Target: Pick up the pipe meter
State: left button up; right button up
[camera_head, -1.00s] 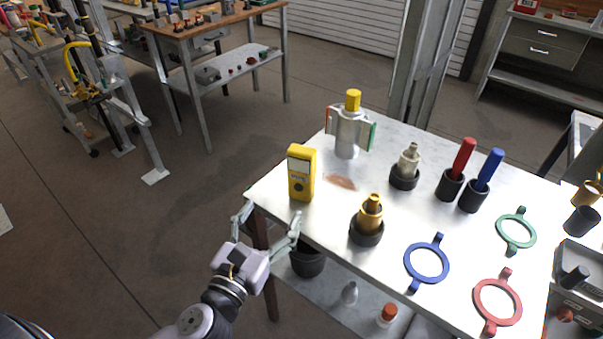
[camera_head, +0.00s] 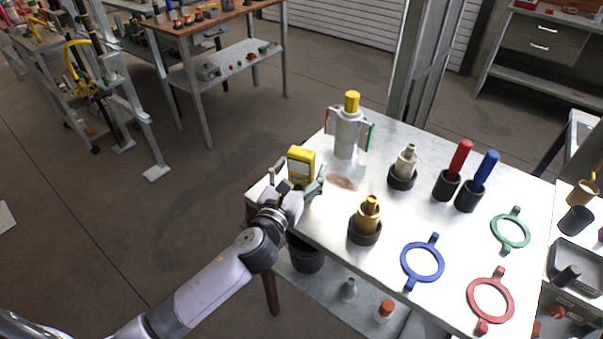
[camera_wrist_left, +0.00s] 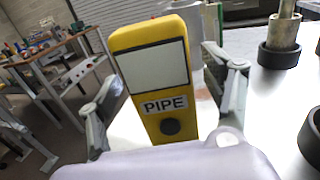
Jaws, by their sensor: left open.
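The pipe meter (camera_head: 301,163) is a yellow upright box at the left corner of the metal table. In the left wrist view the pipe meter (camera_wrist_left: 152,72) shows a pale screen, the label "PIPE" and a dark round knob. My left gripper (camera_head: 296,180) is open, with one finger on each side of the meter. In the left wrist view the fingers of my left gripper (camera_wrist_left: 168,90) stand apart from its sides, with gaps visible. The lower part of the meter is hidden behind the gripper in the head view. My right gripper is not in view.
On the metal table (camera_head: 330,222), a grey cylinder with a yellow top (camera_head: 348,132) stands behind the meter. A brass fitting (camera_head: 367,216) in a black holder stands to the right. Blue (camera_head: 422,262), red and green rings lie farther right. Floor is free left of the table.

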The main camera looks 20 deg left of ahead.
pick_arm(q)
jog(key=shift+w, duration=0.4)
jog(key=shift+c, duration=0.2)
jog(key=c, duration=1.4)
jog(key=shift+r, duration=0.2)
